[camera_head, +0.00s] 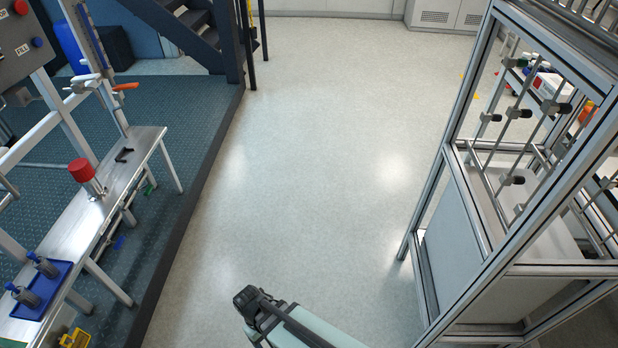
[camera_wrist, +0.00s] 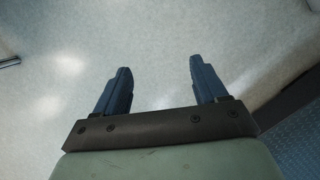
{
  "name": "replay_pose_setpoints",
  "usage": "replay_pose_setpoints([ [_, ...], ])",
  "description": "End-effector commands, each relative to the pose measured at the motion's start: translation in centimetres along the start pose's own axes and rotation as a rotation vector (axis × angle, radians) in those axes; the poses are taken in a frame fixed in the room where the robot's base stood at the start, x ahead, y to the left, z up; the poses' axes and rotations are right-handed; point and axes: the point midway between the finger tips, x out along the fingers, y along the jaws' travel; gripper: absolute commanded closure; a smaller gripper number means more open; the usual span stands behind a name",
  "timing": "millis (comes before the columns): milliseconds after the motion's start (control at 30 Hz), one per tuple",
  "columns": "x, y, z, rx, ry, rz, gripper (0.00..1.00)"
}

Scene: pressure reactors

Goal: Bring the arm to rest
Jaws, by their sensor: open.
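My gripper (camera_wrist: 158,80) shows in the wrist view with its two dark blue fingers spread apart. Nothing is between them, only pale floor beyond. In the head view my gripper (camera_head: 250,300) is at the bottom middle, at the end of my pale green arm, over open floor. It touches nothing that I can see. The fingers are too small to make out clearly in the head view.
A metal-framed rig (camera_head: 455,190) stands at the right. The floor (camera_head: 310,150) between them is clear.

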Motion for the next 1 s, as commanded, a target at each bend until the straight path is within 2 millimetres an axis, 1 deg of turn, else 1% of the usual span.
replay_pose_setpoints([
  [33, 0.8, 1.4, 1.2, 0.033, -0.019, -0.007, 0.28],
  [100, 1.9, 3.0, 2.4, 0.073, -0.042, -0.017, 0.28],
  [200, 3.3, 5.0, 4.3, 0.13, -0.074, -0.034, 0.28],
  [400, 6.0, 8.2, 8.3, 0.242, -0.136, -0.075, 0.28],
  [700, 9.6, 11.5, 14.2, 0.406, -0.22, -0.147, 0.28],
  [1000, 12.6, 13.2, 19.5, 0.566, -0.288, -0.23, 0.28],
])
